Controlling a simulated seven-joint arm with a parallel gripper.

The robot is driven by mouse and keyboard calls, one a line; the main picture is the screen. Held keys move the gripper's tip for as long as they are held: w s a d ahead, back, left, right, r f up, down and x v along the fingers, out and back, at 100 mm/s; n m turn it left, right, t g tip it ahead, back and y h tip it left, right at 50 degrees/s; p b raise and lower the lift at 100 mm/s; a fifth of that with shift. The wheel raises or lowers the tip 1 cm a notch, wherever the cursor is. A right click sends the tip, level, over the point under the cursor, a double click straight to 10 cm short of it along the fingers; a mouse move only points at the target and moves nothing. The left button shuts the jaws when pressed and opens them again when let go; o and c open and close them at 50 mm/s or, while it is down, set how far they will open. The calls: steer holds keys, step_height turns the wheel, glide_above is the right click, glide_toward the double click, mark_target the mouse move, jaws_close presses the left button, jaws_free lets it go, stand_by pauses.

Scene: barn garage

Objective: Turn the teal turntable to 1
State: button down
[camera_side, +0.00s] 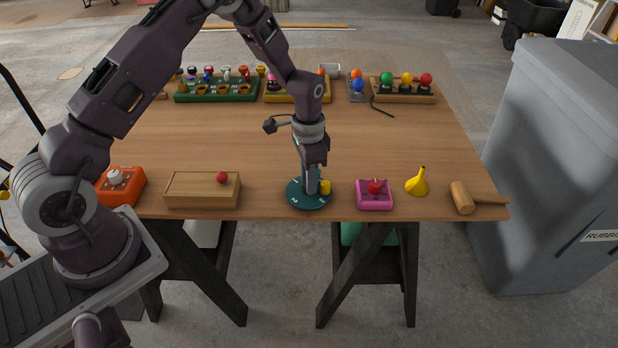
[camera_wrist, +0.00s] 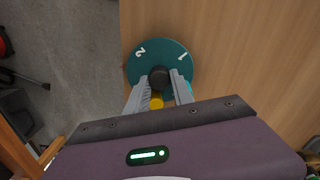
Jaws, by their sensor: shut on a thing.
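The teal turntable (camera_side: 300,203) is a round disc near the table's front edge. In the wrist view the turntable (camera_wrist: 160,51) shows a white 2 on its upper left and a white 1 on its upper right. A dark round knob (camera_wrist: 159,76) stands at its middle. A yellow piece (camera_side: 325,187) is beside the fingers, and it also shows below the knob in the wrist view (camera_wrist: 156,103). My gripper (camera_side: 312,189) points down over the disc. In the wrist view my gripper (camera_wrist: 162,84) is shut on the dark knob, one finger on each side.
Left of the turntable are a wooden box (camera_side: 203,198) with a red knob and an orange box (camera_side: 121,188). To the right are a pink box (camera_side: 374,201), a yellow funnel (camera_side: 417,183) and a mallet (camera_side: 462,197). Racks line the back; the table's middle is mostly clear.

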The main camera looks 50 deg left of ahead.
steer(key=shift+w+n, duration=0.1)
steer(key=shift+n, duration=6.8)
steer(key=shift+a+n, duration=0.1)
steer(key=shift+n, duration=6.6)
steer(key=c, duration=1.1)
jaws_free()
steer(key=shift+s, duration=0.2)
